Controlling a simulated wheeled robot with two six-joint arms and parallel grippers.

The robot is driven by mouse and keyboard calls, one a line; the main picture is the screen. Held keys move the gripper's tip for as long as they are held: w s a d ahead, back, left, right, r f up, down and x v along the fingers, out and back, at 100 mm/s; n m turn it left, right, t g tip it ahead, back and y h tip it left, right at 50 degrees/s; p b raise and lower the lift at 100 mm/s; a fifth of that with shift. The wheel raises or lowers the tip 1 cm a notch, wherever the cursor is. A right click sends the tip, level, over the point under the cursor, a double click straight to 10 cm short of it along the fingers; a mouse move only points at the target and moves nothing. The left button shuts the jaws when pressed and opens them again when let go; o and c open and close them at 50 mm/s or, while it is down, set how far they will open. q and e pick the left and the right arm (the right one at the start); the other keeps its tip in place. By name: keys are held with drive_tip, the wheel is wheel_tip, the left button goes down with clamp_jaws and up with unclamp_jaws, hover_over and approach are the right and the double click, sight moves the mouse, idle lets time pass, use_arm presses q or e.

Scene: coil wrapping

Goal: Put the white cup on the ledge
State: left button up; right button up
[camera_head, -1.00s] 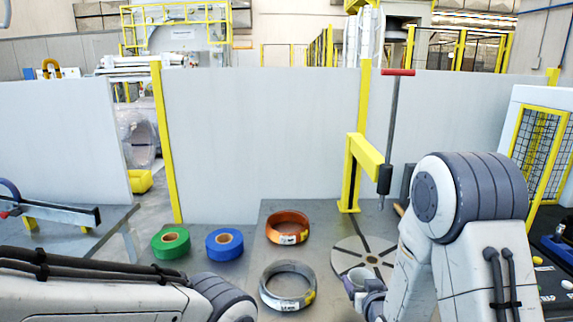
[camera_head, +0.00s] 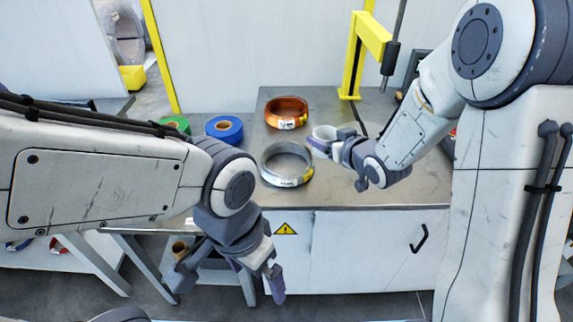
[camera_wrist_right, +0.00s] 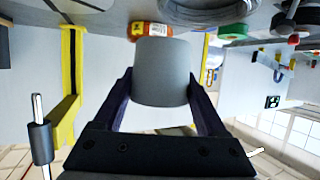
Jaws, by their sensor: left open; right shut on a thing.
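The white cup (camera_head: 323,132) is between the fingers of my right gripper (camera_head: 320,145), above the worktable beside the coils. The cup (camera_wrist_right: 162,72) also shows in the right wrist view, with a finger of the right gripper (camera_wrist_right: 160,85) against each side. My left gripper (camera_head: 230,280) is open and empty, low in front of the table's front edge. I cannot tell which surface is the ledge.
A grey coil (camera_head: 267,168) and an orange coil (camera_head: 286,107) lie on the worktable (camera_head: 400,190). Blue tape (camera_head: 223,128) and green tape (camera_head: 176,124) lie to the left. A yellow post (camera_head: 350,70) with an arm stands at the back. The table's front right is clear.

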drive_tip(key=w+a+f, duration=0.2)
drive_tip(key=a, duration=0.1)
drive_tip(key=w+a+f, duration=0.2)
drive_tip(key=a, duration=0.1)
drive_tip(key=w+a+f+p, duration=0.1)
drive_tip(key=a+f, duration=0.1)
drive_tip(key=a, duration=0.1)
drive_tip(key=shift+w+a+f, duration=0.4)
wheel_tip(320, 180, down, 4)
drive_tip(key=shift+r+p, duration=0.1)
drive_tip(key=shift+p, duration=0.3)
drive_tip(key=shift+f, duration=0.2)
drive_tip(key=o, duration=1)
drive_tip(key=shift+b, duration=0.3)
drive_tip(key=o, duration=0.4)
drive_tip(key=shift+r, duration=0.1)
